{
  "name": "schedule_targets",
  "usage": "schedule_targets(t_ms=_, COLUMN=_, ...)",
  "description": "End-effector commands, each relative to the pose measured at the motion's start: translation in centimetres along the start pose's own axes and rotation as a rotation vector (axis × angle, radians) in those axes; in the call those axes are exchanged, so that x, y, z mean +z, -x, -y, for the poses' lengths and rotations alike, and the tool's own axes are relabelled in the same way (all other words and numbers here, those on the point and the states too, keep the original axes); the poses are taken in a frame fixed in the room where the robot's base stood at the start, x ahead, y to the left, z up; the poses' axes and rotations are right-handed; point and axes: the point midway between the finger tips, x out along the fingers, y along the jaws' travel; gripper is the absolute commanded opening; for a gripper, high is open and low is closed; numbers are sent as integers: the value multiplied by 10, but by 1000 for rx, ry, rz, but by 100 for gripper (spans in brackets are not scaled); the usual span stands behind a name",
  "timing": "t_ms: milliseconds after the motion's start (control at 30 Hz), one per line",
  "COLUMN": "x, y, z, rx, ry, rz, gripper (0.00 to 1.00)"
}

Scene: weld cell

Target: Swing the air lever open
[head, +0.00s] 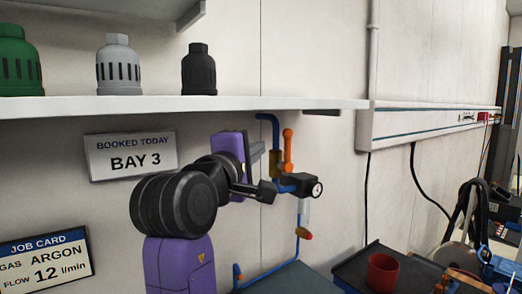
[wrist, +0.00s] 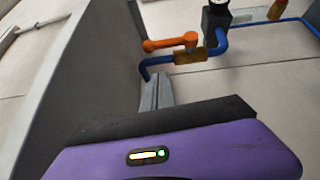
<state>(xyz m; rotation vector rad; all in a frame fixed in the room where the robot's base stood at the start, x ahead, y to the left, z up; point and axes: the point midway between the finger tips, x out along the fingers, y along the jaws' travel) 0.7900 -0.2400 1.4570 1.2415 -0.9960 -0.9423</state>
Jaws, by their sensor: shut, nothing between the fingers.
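The orange air lever (head: 288,150) stands upright beside a brass valve body (head: 275,163) on the blue wall pipe, its knobbed end up. In the wrist view the lever (wrist: 170,43) lies roughly along the pipe, above the brass body (wrist: 190,57). My gripper (head: 261,150) is just left of the valve in the head view, with its fingers together and empty. In the wrist view the fingertips (wrist: 160,78) point toward the pipe bend and appear apart from the lever. Whether they touch the pipe I cannot tell.
A black regulator with a gauge (head: 300,186) sits below the valve, with a clear bowl under it. The white shelf (head: 180,107) runs above my arm. A dark tray with a red cup (head: 383,271) stands at lower right.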

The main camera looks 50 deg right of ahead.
Motion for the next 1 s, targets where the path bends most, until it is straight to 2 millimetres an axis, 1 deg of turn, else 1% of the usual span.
schedule_targets(t_ms=33, x=-2, y=9, z=0, rx=3, ry=-3, rz=-5, gripper=0)
schedule_targets(t_ms=200, x=-1, y=37, z=-2, rx=3, ry=-2, rz=-5, gripper=0)
schedule_targets(t_ms=300, x=-1, y=52, z=-4, rx=3, ry=-3, rz=-5, gripper=0)
schedule_targets(t_ms=400, x=-1, y=62, z=-5, rx=1, ry=-2, rz=-3, gripper=0)
schedule_targets(t_ms=567, x=0, y=69, z=-6, rx=2, ry=-2, rz=-3, gripper=0)
schedule_targets(t_ms=833, x=-2, y=69, z=-4, rx=7, ry=1, rz=-8, gripper=0)
schedule_targets(t_ms=933, x=-11, y=70, z=8, rx=33, ry=7, rz=-39, gripper=0)
schedule_targets(t_ms=1000, x=-23, y=71, z=22, rx=64, ry=12, rz=-81, gripper=0)
